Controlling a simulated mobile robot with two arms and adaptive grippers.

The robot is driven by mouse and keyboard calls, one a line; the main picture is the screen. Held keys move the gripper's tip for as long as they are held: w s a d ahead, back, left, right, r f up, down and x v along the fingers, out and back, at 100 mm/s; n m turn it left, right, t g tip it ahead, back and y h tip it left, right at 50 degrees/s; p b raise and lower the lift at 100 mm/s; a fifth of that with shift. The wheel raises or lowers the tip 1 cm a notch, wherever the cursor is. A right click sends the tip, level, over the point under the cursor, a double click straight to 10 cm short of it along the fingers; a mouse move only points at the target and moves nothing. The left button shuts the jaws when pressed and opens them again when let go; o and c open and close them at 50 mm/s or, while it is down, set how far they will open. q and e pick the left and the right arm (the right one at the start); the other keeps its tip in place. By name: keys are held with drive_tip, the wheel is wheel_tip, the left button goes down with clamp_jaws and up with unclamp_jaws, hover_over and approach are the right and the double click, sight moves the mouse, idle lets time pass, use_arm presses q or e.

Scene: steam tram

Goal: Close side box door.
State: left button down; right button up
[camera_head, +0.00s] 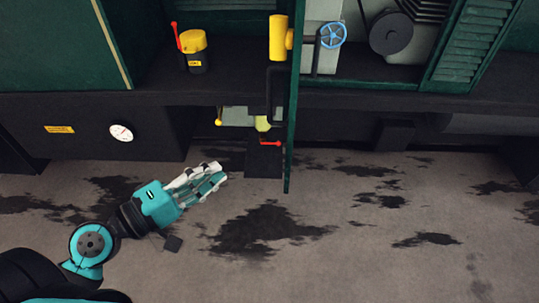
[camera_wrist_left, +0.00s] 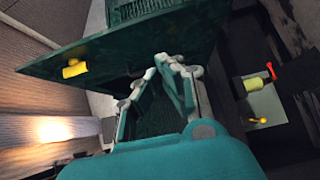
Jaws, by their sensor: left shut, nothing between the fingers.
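The side box door (camera_head: 291,125) is a dark green panel seen almost edge-on in the head view. It stands open, sticking out from the tram side over the floor. In the left wrist view the door (camera_wrist_left: 130,55) shows as a wide green sheet with a yellow handle (camera_wrist_left: 75,69) on its face. That handle (camera_head: 279,38) is also at the top in the head view. My left gripper (camera_head: 219,172) is shut and empty, left of the door's lower end and apart from it in the head view. Its fingertips (camera_wrist_left: 166,62) overlap the door in the wrist view; contact cannot be told.
A yellow-topped canister (camera_head: 194,50) with a red lever stands on the dark ledge. Below, a pale box (camera_head: 238,116) and a red lever (camera_head: 270,143) sit left of the door. A blue valve wheel (camera_head: 333,35) is at right. Open, stained floor (camera_head: 350,250) lies in front.

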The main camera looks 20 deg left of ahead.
use_arm(q)
drive_tip(key=s+d+p+x, duration=0.1)
drive_tip(key=d+p+x, duration=0.1)
drive_tip(key=x, duration=1)
drive_tip(key=shift+s+p, duration=0.25)
drive_tip(key=shift+p, duration=0.4)
drive_tip(key=shift+d, duration=0.15)
